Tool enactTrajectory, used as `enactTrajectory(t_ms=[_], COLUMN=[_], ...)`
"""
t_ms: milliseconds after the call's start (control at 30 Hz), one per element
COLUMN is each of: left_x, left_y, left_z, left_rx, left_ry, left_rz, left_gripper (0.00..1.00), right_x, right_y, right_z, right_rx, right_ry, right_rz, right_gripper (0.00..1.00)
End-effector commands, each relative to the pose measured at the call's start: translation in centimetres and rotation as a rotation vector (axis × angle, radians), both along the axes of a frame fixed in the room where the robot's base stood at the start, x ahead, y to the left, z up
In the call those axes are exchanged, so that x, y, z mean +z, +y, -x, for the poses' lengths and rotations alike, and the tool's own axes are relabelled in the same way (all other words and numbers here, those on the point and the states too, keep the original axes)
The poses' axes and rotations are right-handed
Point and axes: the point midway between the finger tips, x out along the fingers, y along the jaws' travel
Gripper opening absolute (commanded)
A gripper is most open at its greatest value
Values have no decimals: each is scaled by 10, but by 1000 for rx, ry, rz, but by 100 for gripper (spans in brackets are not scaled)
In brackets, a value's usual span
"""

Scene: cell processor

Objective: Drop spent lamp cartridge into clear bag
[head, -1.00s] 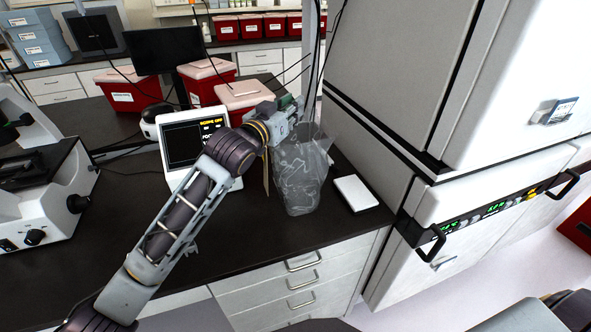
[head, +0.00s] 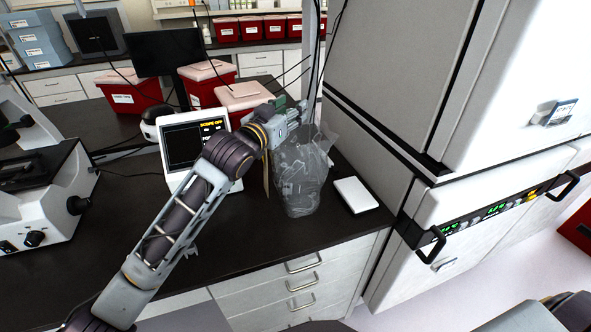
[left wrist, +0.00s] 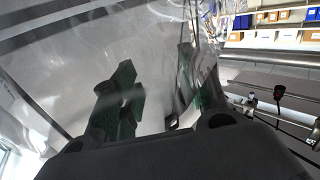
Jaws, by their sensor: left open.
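The clear bag (head: 300,182) stands open and crumpled on the dark bench, left of a small white pad. My left gripper (head: 298,110) is at the bag's upper rim, with its arm reaching in from the left. In the left wrist view, the two dark green fingers of the left gripper (left wrist: 158,90) are apart, with clear film of the bag (left wrist: 75,65) around and in front of them. No lamp cartridge can be made out between the fingers. Pale shapes show inside the bag, but I cannot tell whether one is the cartridge. My right gripper is out of view.
A scope screen (head: 184,148) stands left of the bag, and red bins (head: 207,83) stand behind it. The white pad (head: 356,195) lies to the right. A tall white cabinet (head: 400,80) closes off the right side. The bench front is clear.

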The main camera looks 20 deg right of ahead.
Motion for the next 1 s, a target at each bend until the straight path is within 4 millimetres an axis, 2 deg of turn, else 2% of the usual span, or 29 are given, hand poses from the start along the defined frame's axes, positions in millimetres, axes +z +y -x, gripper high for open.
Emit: enactTrajectory(t_ms=[1000], left_x=[0], left_y=[70], left_z=[66], left_rx=[0], left_ry=[0], left_rz=[0], left_gripper=[45], right_x=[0], right_y=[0], right_z=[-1], right_rx=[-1], right_ry=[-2], right_rz=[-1], right_gripper=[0])
